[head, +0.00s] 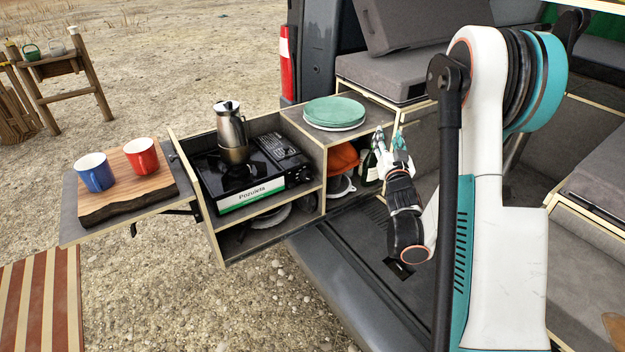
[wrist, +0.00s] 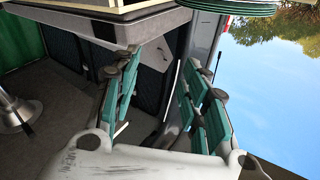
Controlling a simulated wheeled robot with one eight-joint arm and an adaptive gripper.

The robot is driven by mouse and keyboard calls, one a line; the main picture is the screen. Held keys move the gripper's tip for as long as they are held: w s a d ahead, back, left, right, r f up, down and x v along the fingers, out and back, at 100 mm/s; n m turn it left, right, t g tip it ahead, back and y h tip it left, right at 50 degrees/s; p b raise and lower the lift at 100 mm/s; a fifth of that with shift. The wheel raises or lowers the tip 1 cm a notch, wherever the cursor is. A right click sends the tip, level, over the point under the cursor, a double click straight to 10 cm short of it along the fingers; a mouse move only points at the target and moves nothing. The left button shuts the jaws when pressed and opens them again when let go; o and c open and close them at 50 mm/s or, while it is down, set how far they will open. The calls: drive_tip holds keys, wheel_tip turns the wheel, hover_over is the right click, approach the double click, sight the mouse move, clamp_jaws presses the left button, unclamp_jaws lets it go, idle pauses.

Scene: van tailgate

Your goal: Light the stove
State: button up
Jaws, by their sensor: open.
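A black portable gas stove (head: 240,180) with a white and green front strip sits on the upper shelf of the pull-out drawer unit. A silver moka pot (head: 231,133) stands upright on its burner. My gripper (head: 390,138) is to the right of the stove, beside the plates, pointing up, apart from the stove. In the wrist view my gripper (wrist: 160,100) has its teal fingers spread with nothing between them. The stove does not show in the wrist view.
Green and white plates (head: 335,112) are stacked on the cabinet top, and show at the wrist view's top edge (wrist: 235,8). A bottle (head: 370,167) and an orange item (head: 342,158) sit below. Red (head: 141,155) and blue (head: 95,172) mugs stand on a wooden board (head: 128,200).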

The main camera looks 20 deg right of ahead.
drive_tip(key=w+a+n+t+y, duration=0.2)
drive_tip(key=a+n+y, duration=0.55)
drive_tip(key=n, duration=1.35)
drive_tip(key=n+g+y+b, duration=0.3)
drive_tip(key=n+g+y, duration=0.4)
drive_tip(key=n, duration=1.3)
approach(310, 178)
drive_tip(key=shift+g+h, duration=0.4)
drive_tip(key=shift+h, duration=0.35)
drive_tip(key=x, duration=0.6)
drive_tip(key=r+x, duration=0.1)
drive_tip(key=x, duration=0.2)
drive_tip(key=shift+a, duration=0.25)
drive_tip(key=c, duration=0.8)
